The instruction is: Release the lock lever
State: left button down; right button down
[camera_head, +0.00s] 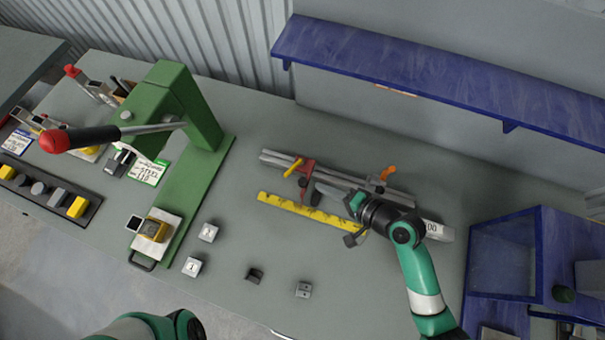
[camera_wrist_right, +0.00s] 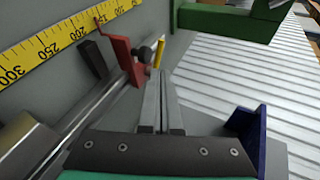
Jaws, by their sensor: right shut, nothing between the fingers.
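A red flip stop (camera_head: 306,178) sits on a grey rail (camera_head: 340,178) with a small yellow-orange lever (camera_head: 293,167) at its upper left. In the right wrist view the red stop (camera_wrist_right: 122,52) and its yellow lever (camera_wrist_right: 158,54) lie just beyond my fingertips. A second, orange lever (camera_head: 388,172) stands on a dark block farther right on the rail. I cannot tell which lever is the lock lever. My right gripper (camera_head: 320,188) is shut and empty, pointing left along the rail; its fingers (camera_wrist_right: 160,100) look apart from the red stop. My left gripper is outside the view.
A yellow ruler (camera_head: 310,212) runs along the rail's front. A green press (camera_head: 190,110) with a red-knobbed handle stands at left. Small metal blocks (camera_head: 208,232) lie in front. A blue shelf (camera_head: 430,75) is behind, and a blue cabinet (camera_head: 500,262) is at right.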

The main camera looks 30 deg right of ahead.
aim_at(290, 172)
jog(key=b+x, duration=0.5)
jog(key=x, duration=0.5)
jog(key=shift+a+r+p, duration=0.1)
jog(key=shift+p, duration=0.25)
jog(key=shift+w+a+m+h, duration=0.1)
jog(key=shift+m+h, duration=0.2)
